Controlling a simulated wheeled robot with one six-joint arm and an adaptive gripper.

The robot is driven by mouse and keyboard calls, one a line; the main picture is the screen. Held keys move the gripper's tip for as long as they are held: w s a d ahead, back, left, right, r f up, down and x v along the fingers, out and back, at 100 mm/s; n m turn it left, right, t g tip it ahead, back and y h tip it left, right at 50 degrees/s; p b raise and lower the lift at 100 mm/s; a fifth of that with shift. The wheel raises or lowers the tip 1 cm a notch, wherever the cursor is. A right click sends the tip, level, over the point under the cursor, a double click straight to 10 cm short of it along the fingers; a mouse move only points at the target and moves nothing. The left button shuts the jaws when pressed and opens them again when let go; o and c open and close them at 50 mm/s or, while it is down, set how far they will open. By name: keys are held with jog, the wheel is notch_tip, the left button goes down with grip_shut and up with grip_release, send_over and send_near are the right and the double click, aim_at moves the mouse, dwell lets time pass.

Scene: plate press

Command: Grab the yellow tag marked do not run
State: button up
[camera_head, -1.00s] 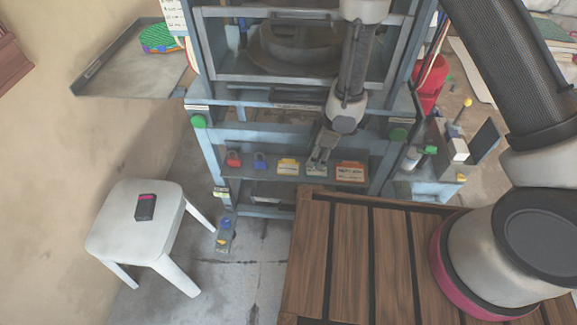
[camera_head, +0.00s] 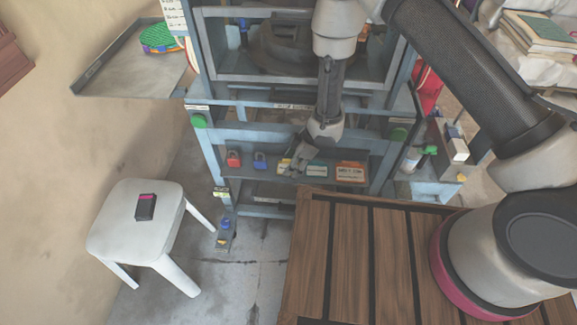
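The yellow tag (camera_head: 283,164) is on the lower shelf of the blue-grey press, right of a blue padlock (camera_head: 260,160). My gripper (camera_head: 291,169) is right at the tag, in front of its right part, and hides much of it. The tag's writing is too small to read. I cannot tell whether the fingers touch the tag or have closed on it. A teal and white tag (camera_head: 317,170) sits just right of my gripper, and an orange and white tag (camera_head: 350,172) is further right.
A red padlock (camera_head: 233,159) sits at the shelf's left. The press frame's bar (camera_head: 265,133) runs above the shelf. A wooden slatted table (camera_head: 345,245) is in front. A white stool (camera_head: 135,225) with a dark box (camera_head: 146,207) stands at the left.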

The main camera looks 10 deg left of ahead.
jog(key=c, duration=0.8)
jog(key=shift+r, duration=0.1)
